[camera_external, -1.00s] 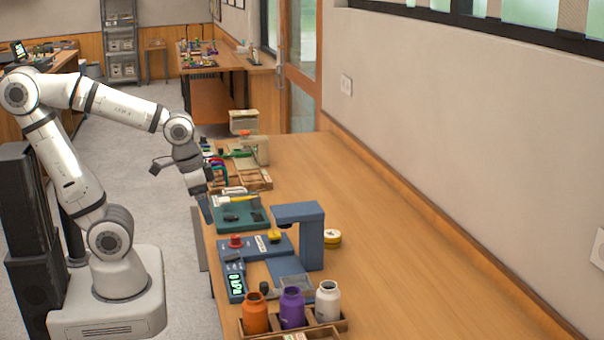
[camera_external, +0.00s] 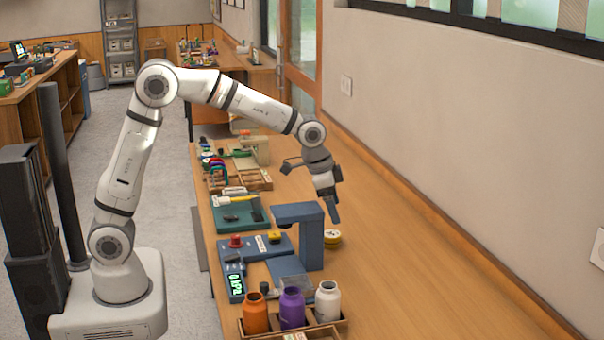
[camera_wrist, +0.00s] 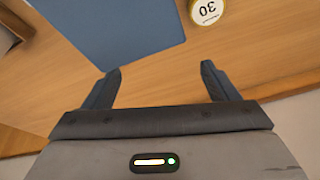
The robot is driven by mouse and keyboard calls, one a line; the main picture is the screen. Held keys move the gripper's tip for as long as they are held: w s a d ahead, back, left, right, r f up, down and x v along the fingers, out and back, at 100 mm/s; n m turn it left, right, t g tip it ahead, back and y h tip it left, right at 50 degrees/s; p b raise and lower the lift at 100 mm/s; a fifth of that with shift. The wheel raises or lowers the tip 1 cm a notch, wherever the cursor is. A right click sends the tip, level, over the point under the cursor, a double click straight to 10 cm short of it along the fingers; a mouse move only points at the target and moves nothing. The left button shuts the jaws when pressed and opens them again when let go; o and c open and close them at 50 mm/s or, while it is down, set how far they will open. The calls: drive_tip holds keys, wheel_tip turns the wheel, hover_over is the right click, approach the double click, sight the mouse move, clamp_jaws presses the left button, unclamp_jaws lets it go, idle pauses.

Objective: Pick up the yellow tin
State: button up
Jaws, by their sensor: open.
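The yellow tin (camera_external: 333,238) is small and round with a pale top. It stands on the wooden bench, just right of the blue press-like stand. In the wrist view the tin (camera_wrist: 207,10) shows at the top edge, partly cut off, with "30" on its label. My gripper (camera_external: 335,217) points down above the bench, over and behind the tin in the external view. In the wrist view its two fingers (camera_wrist: 160,85) are apart with only bare wood between them. The gripper is open and empty, and the tin lies beyond the fingertips.
The blue stand (camera_external: 311,240) rises close beside the tin; its flat blue top (camera_wrist: 115,30) fills the wrist view's upper left. A wooden rack (camera_external: 342,325) with orange, purple and white bottles stands in front. The bench's right side (camera_external: 420,270) is clear.

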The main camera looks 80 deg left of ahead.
sight(333, 233)
drive_tip(key=w+a+f+n+g+p, duration=0.1)
drive_tip(key=a, duration=0.1)
drive_tip(key=w+a+f+n+g+p, duration=0.1)
drive_tip(key=a+f, duration=0.1)
drive_tip(key=a, duration=0.1)
drive_tip(key=w+a+f+g+p, duration=0.1)
drive_tip(key=w+a+f, duration=0.1)
drive_tip(key=shift+a+f+n, duration=0.25)
drive_tip(key=shift+a+n, duration=0.1)
drive_tip(key=shift+n, duration=0.05)
drive_tip(key=shift+a+f+g, duration=0.2)
drive_tip(key=shift+f+g, duration=0.1)
drive_tip(key=shift+f, duration=0.35)
drive_tip(key=f, duration=0.2)
drive_tip(key=f+p, duration=0.1)
drive_tip(key=f, duration=0.4)
drive_tip(key=shift+s, duration=0.4)
drive_tip(key=shift+c, duration=0.2)
drive_tip(key=c, duration=1)
